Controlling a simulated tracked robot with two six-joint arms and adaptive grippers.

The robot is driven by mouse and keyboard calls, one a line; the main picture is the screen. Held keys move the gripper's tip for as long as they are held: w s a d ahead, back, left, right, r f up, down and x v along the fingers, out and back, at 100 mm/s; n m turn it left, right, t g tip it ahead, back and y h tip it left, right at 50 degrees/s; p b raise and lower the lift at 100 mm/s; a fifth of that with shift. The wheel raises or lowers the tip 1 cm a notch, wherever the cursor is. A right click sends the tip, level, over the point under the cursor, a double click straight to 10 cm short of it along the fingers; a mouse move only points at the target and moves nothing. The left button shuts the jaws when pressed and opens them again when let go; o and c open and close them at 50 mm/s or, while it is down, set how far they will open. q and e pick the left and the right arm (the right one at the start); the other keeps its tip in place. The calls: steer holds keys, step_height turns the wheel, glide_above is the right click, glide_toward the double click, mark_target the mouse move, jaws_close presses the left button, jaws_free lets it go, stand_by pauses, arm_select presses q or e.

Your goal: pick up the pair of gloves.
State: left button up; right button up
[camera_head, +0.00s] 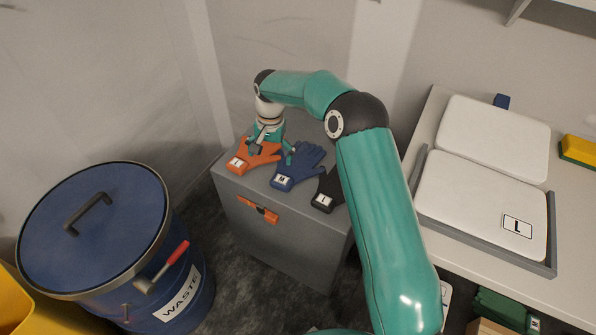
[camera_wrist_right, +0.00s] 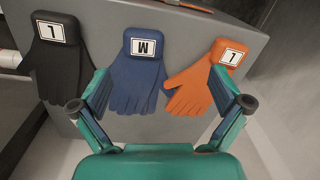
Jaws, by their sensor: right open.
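Three pairs of gloves lie in a row on a grey cabinet top: orange (camera_head: 240,163), blue (camera_head: 299,170) marked M, and black (camera_head: 325,196). In the right wrist view the black gloves (camera_wrist_right: 57,75), blue gloves (camera_wrist_right: 138,80) and orange gloves (camera_wrist_right: 198,80) lie left to right. Letters on the orange and black cuffs are small and turned. My right gripper (camera_head: 272,150) is open above the orange and blue gloves. In the wrist view its fingers (camera_wrist_right: 161,104) spread wide, the right finger overlapping the orange gloves. Nothing is held. My left gripper is out of view.
The grey cabinet (camera_head: 290,245) has an orange latch and stands near the wall. A blue waste drum (camera_head: 140,215) stands at left. A white-topped bench with a tray (camera_head: 552,262) marked L is at right. My right arm crosses above the cabinet's right side.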

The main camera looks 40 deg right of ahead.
steer(key=d+r+m, duration=0.2)
steer(key=d+r, duration=0.1)
steer(key=r, duration=0.1)
steer(key=b, duration=0.1)
glide_above(283, 177)
steer(key=shift+h, duration=0.4)
steer(key=f, duration=1)
steer(key=shift+w+d, duration=0.15)
steer(key=shift+d, duration=0.1)
steer(key=shift+a+f, duration=0.15)
steer(key=shift+f, duration=1.4)
steer(key=shift+a+f, duration=0.1)
steer(key=shift+f, duration=1.4)
steer(key=c, duration=1.2)
steer(key=shift+r, duration=0.1)
